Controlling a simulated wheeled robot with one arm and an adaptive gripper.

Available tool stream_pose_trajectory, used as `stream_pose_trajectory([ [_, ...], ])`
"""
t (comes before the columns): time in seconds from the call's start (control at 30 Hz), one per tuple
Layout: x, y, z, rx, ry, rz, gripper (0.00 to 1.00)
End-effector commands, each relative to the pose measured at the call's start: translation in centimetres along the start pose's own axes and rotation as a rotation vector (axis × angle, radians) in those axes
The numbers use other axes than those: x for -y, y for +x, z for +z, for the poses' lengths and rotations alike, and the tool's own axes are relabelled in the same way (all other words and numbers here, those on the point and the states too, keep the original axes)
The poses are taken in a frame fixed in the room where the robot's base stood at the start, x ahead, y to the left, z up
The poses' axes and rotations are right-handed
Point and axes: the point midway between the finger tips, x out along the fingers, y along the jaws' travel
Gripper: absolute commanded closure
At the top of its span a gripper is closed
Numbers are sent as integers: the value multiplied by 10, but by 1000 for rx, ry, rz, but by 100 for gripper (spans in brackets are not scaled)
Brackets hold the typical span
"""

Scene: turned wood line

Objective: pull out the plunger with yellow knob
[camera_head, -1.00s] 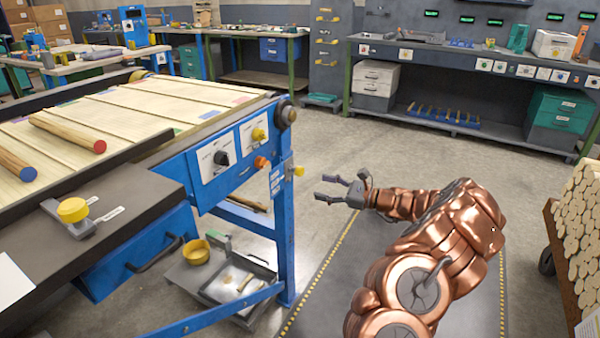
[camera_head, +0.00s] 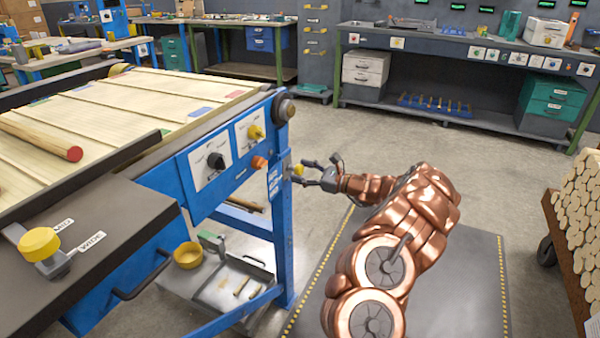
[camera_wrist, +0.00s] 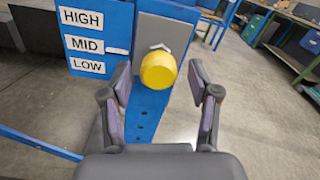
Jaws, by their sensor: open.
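The plunger's yellow knob (camera_head: 298,169) sticks out of the blue post at the near corner of the conveyor frame. In the wrist view the yellow knob (camera_wrist: 158,70) shows in front of a grey plate, beside HIGH, MID and LOW labels. My gripper (camera_head: 304,173) is open at the knob, with nothing held. In the wrist view one finger of my gripper (camera_wrist: 160,82) is on each side of the knob, with a gap visible on both sides. How far the fingertips reach along the knob is hard to tell.
Another yellow knob (camera_head: 256,132), a black dial (camera_head: 216,160) and an orange button (camera_head: 259,162) sit on the blue side panel. A yellow clamp knob (camera_head: 40,244) is on the dark table. A log cart (camera_head: 580,230) stands right. Open floor lies behind my gripper.

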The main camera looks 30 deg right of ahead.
Motion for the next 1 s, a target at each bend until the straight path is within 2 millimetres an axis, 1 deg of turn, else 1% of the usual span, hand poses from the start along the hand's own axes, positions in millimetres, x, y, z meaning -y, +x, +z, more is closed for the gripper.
stream_pose_trajectory([
  [0.13, -1, 7, 0, -1, 0, 2, 39],
  [0.37, -1, 9, 0, 0, 0, 3, 39],
  [0.47, -2, 9, 0, 0, 0, 3, 47],
  [0.9, -2, 9, 0, 0, 0, 4, 93],
  [0.97, -2, 9, 0, 0, 0, 4, 99],
  [1.0, -2, 9, 0, 0, 0, 4, 100],
])
